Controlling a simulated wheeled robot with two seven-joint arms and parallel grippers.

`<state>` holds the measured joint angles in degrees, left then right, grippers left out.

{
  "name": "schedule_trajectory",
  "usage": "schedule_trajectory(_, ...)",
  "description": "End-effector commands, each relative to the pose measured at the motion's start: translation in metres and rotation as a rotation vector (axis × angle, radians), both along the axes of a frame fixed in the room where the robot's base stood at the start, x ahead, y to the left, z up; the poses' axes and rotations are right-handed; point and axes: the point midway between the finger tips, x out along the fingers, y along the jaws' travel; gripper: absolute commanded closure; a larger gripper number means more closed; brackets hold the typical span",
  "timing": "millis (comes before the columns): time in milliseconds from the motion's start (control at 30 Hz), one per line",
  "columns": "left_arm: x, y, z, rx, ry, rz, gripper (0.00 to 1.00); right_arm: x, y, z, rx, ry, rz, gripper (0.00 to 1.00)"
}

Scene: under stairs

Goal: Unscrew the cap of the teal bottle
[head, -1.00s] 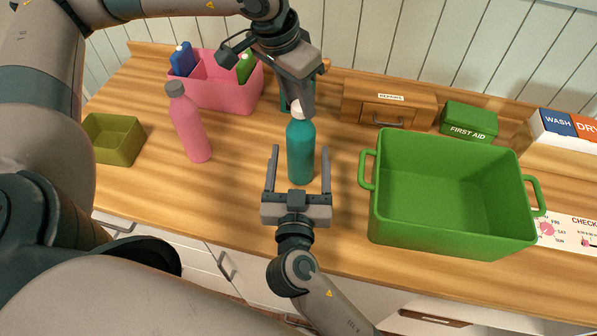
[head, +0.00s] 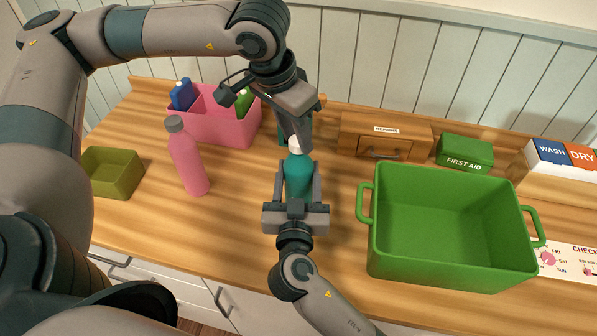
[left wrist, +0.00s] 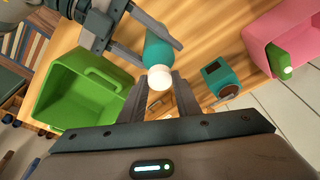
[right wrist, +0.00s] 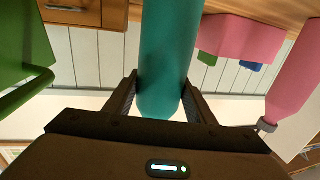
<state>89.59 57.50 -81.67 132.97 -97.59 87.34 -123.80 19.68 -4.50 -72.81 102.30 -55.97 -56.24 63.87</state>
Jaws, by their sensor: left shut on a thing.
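The teal bottle (head: 299,177) stands upright on the wooden counter; its white cap (head: 294,144) is on top. My left gripper (head: 299,140) comes down from above and is shut on the cap. The left wrist view shows the cap (left wrist: 159,77) between the fingertips. My right gripper (head: 298,182) comes from the front, one finger on each side of the bottle body. In the right wrist view both fingers appear to touch the bottle (right wrist: 166,60). The left hand hides part of the cap in the head view.
A pink bottle (head: 187,160) stands to the left, near a pink caddy (head: 224,129) and an olive bin (head: 112,174). A large green crate (head: 450,255) is close on the right. A wooden drawer box (head: 360,145) and green first aid box (head: 465,149) stand behind.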

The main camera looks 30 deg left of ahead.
Motion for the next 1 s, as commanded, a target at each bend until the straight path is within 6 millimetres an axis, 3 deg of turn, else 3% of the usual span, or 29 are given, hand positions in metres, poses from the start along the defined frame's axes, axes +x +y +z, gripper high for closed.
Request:
schedule_trajectory(67,0.0001,0.0001,0.0002,0.000,0.000,0.000,1.00,0.0000,-0.0003,-0.0002,0.000,0.000,0.000,0.75)
schedule_trajectory(100,0.0001,0.0001,0.0002,0.000,0.000,0.000,1.00,0.0000,-0.0003,-0.0002,0.000,0.000,-0.001,0.60)
schedule_trajectory(267,0.0001,0.0001,0.0002,0.000,0.000,0.000,1.00,0.0000,-0.0003,-0.0003,0.000,0.000,-0.001,0.98)
schedule_trajectory(300,0.0001,0.0001,0.0002,0.000,0.000,0.000,1.00,0.0001,-0.0004,-0.0003,0.000,0.001,-0.001,1.00)
schedule_trajectory(1000,0.0004,0.0002,0.0005,0.001,-0.001,0.000,1.00,0.0002,-0.0010,-0.0047,-0.003,0.004,-0.002,1.00)
